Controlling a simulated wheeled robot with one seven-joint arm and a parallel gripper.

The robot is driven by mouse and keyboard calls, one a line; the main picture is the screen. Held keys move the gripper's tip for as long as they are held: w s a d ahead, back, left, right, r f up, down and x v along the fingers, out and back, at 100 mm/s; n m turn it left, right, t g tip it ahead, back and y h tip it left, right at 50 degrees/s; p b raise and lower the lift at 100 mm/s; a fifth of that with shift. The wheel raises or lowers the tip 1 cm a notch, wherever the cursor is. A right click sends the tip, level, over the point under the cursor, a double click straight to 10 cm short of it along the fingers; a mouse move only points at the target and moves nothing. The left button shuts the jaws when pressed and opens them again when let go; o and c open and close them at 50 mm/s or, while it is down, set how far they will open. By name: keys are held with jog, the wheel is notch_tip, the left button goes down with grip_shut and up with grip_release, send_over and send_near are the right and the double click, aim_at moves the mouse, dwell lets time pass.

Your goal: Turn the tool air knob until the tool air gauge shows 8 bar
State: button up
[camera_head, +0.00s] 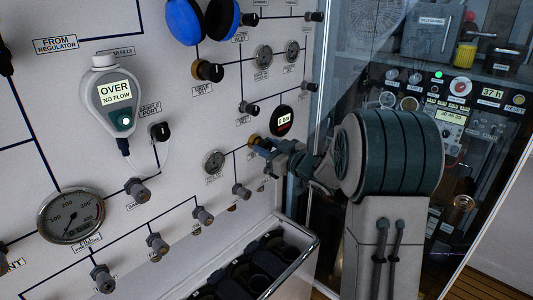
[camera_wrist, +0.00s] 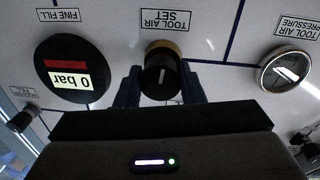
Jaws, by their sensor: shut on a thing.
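The tool air knob (camera_wrist: 162,77), black with a brass collar, sits under an upside-down "TOOL AIR SET" label in the wrist view. A white line on its face stands about upright there. My gripper (camera_wrist: 161,88) is shut on it, one dark finger on each side. In the head view the gripper (camera_head: 263,147) meets the panel at this knob, mostly hiding it. The tool air gauge (camera_wrist: 285,70) is a round dial at the right of the wrist view, partly glared; I cannot read its value. It is also small in the head view (camera_head: 213,162).
A round black digital display (camera_wrist: 74,75) reading "0 bar" is close beside the knob. Several small valve knobs, such as one in the lower row (camera_head: 240,189), stick out from the panel. A railed bin (camera_head: 290,268) is below. A glass partition is to the right.

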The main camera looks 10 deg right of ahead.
jog(key=shift+f+n+b, duration=0.3)
jog(key=shift+n+b, duration=0.2)
jog(key=shift+b, duration=0.25)
jog(key=shift+a+r+n, duration=0.1)
jog(key=shift+r+n, duration=0.1)
jog(key=shift+n, duration=0.1)
jog(key=o, duration=0.9)
jog(key=shift+o, duration=0.2)
jog(key=shift+s+d+b, duration=0.35)
jog(key=shift+s, duration=0.15)
jog(key=b+v, duration=0.2)
jog(key=v, duration=1)
jog(key=shift+s, duration=0.35)
jog(key=shift+d, duration=0.15)
